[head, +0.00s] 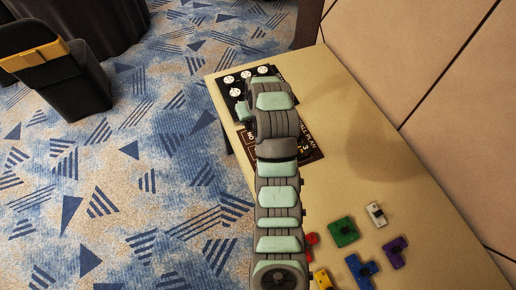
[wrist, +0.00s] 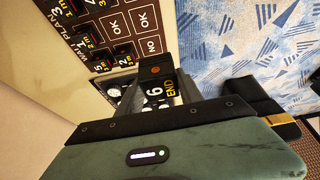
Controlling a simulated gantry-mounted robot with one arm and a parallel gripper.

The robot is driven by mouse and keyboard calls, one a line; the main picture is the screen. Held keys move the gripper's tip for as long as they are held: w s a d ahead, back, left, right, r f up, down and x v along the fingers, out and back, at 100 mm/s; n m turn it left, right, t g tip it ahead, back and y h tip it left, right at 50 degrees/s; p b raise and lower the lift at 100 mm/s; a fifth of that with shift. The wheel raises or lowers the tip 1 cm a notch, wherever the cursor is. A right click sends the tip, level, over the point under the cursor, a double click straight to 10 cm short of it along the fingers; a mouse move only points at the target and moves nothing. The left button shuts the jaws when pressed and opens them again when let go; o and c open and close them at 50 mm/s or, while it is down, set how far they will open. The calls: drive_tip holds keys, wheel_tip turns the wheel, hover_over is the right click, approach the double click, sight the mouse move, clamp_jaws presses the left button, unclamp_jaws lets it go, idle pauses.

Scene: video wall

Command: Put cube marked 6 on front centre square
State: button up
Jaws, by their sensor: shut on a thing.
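The dark plan board (wrist: 118,22), lettered WALL PLAN, lies beside and beyond the cube, with squares marked OK and NO and rows of small numbered pieces. In the head view the board (head: 311,147) is largely covered by my arm, which also hides the cube and fingertips. I cannot tell the gap between cube and board, nor which square is the front centre one.
The board lies on a long beige table (head: 345,185) against a panelled wall. Coloured pieces, including a green one (head: 343,231) and a purple one (head: 394,251), lie at the near end.

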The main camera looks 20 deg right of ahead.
drive_tip(key=shift+s+d+r, duration=0.15)
drive_tip(key=shift+d+r, duration=0.05)
drive_tip(key=shift+d, duration=0.35)
drive_tip(key=shift+s+d+r, duration=0.15)
drive_tip(key=shift+d+r, duration=0.05)
drive_tip(key=shift+d, duration=0.3)
wheel_tip(320, 180, down, 20)
drive_tip(key=shift+r, duration=0.1)
drive_tip(key=o, duration=1.4)
drive_tip(key=shift+f, duration=0.2)
